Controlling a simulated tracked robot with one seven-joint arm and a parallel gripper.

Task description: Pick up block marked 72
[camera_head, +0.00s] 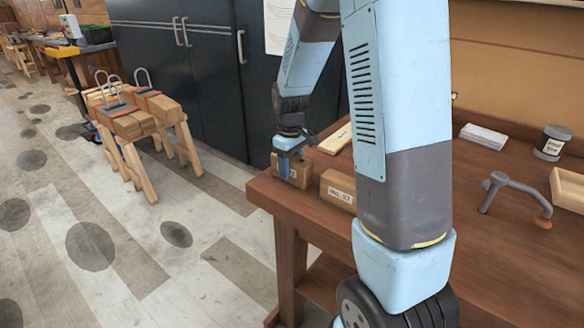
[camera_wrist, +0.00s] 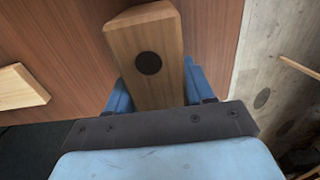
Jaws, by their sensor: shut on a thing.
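A wooden block (camera_head: 302,171) stands at the near left corner of the workbench, with my gripper (camera_head: 289,170) around it. In the wrist view the block (camera_wrist: 165,75) is between my two blue fingers (camera_wrist: 158,88), which are shut on it. Its upper face has a dark round spot. I cannot read a number on this block. A second wooden block (camera_head: 338,189) sits just to the right on the bench. It has a white label starting "No.", whose digits are too small to be sure of, and my arm partly covers its right side.
The brown workbench (camera_head: 470,248) also holds a light wooden piece (camera_head: 335,140), a grey-white stack (camera_head: 484,136), a tin (camera_head: 552,142), a metal holdfast (camera_head: 512,190) and a wooden tray (camera_head: 569,188). Sawhorses (camera_head: 140,125) stand on the floor at left. Dark cabinets are behind.

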